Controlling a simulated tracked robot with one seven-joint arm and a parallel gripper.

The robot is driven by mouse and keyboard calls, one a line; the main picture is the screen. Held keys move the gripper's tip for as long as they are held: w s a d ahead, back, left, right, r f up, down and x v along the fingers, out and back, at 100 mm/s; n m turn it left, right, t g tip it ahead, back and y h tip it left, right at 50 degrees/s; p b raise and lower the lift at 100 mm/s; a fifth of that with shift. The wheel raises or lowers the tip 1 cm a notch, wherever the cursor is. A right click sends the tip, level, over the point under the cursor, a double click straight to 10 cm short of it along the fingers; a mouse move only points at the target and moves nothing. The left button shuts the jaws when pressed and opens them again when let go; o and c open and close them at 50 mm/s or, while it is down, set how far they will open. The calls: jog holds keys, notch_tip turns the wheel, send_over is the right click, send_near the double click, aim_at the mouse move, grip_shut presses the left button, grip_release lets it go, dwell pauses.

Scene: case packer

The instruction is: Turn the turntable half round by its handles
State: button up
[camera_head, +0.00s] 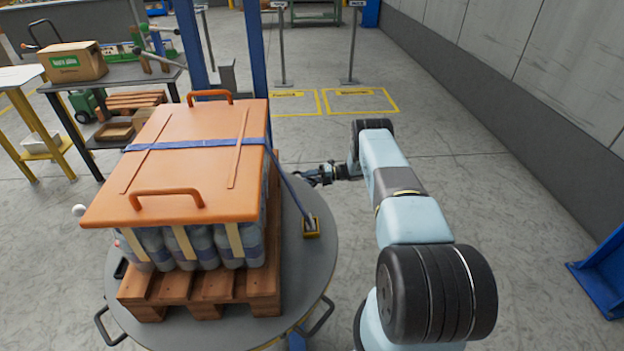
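The turntable (310,262) is a grey round disc, low at the left centre. It carries a wooden pallet (205,285) of bottles (205,247) under an orange lid (190,165). Black loop handles show at its front left rim (108,327) and front right rim (318,316). My gripper (314,177) is at the far right edge of the turntable, pointing left. It is small and dark here. I cannot tell whether its fingers are open or shut, or whether a handle is between them. The turntable's far side is hidden by the load.
Blue posts (254,60) stand behind the load. A dark table (110,76) with a box (73,62) stands back left.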

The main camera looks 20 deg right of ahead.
jog(key=shift+a, duration=0.1)
jog(key=v, duration=1.4)
jog(key=shift+w+f, duration=0.1)
